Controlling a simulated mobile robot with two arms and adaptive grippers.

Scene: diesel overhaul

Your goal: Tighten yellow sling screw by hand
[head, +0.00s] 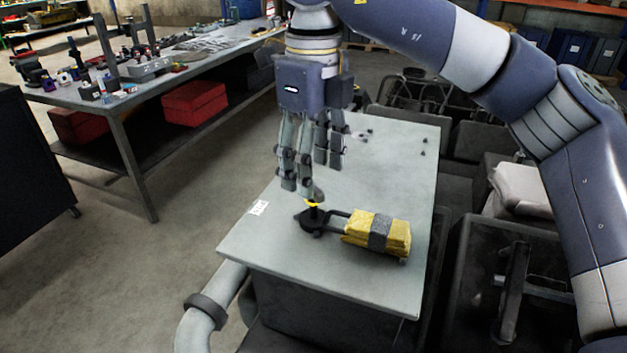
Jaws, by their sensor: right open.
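The yellow sling (372,228) lies folded in a bundle with a grey band around it, near the front of the grey table top (285,248). A dark fitting (313,221) sits at its left end, joined by dark bars. The screw (312,204), with a yellow ring and a pale top, stands upright on this fitting. My right gripper (310,182) points down just above the screw, fingers apart and open. One fingertip overlaps the screw top in view; I cannot tell whether it touches. My left gripper is not in view.
Small dark bolts (368,131) lie at the back of the table top. A workbench (150,80) with many tools and red boxes (194,103) below stands at the back left. Dark machinery (500,270) stands to the right. Floor on the left is clear.

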